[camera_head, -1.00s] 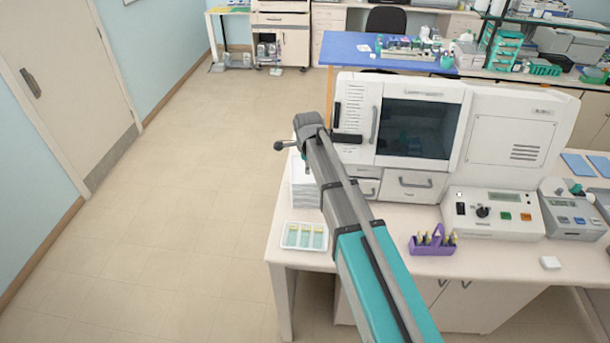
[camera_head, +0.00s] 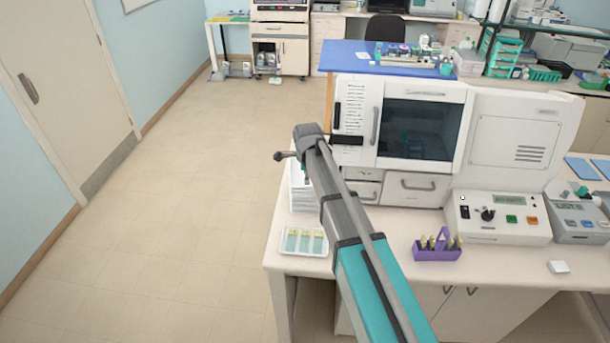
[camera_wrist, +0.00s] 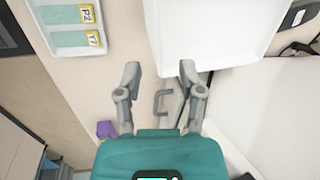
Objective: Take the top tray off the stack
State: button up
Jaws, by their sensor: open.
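The stack of white trays (camera_head: 302,196) stands at the left edge of the white bench, partly hidden behind my arm in the head view. In the wrist view the top tray (camera_wrist: 208,30) shows as a plain white, empty surface at the top middle. My gripper (camera_wrist: 160,72) is open, its two fingers apart with nothing between them. The fingertips lie just below the tray's near edge in the picture; I cannot tell the height gap.
A white tray with slides (camera_head: 303,240) lies in front of the stack; it also shows in the wrist view (camera_wrist: 76,42). A large white machine (camera_head: 402,135) stands close to the right of the stack. A purple rack (camera_head: 437,250) sits farther right. The floor at left is clear.

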jog(key=shift+f, duration=0.15)
jog(key=shift+w+f+b, duration=0.2)
jog(key=shift+f+b, duration=1.05)
jog(key=shift+b, duration=0.05)
jog(key=shift+w+f+b, duration=0.2)
jog(key=shift+f+b, duration=1.05)
jog(key=shift+b, duration=0.05)
grip_shut()
